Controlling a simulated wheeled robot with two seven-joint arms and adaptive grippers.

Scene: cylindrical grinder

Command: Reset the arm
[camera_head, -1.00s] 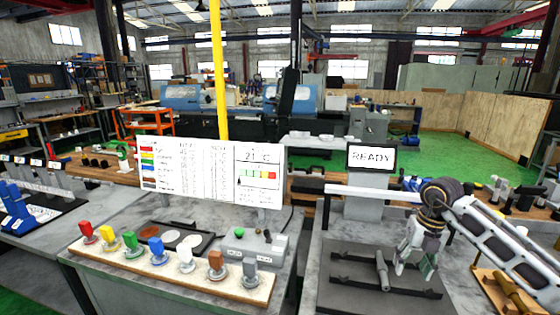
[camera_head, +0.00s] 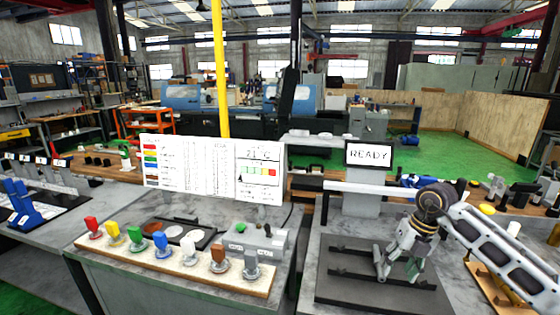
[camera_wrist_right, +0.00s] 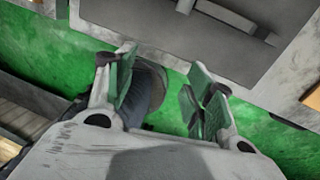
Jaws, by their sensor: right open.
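My right arm comes in from the right in the head view. Its gripper (camera_head: 400,270) is open and points down over the dark fixture plate (camera_head: 345,290) on the grey bench. In the right wrist view the two green-padded fingers (camera_wrist_right: 163,85) stand apart with nothing between them; green floor shows beyond. The plate (camera_wrist_right: 150,25) lies at the top of that view with part of a grey bar (camera_wrist_right: 238,18) on it. In the head view the gripper partly hides the middle of the plate. My left gripper does not show.
A row of coloured knobs on a board (camera_head: 180,268) and a white chart panel (camera_head: 212,170) are to the left. Wooden stands (camera_head: 490,285) lie under my right arm.

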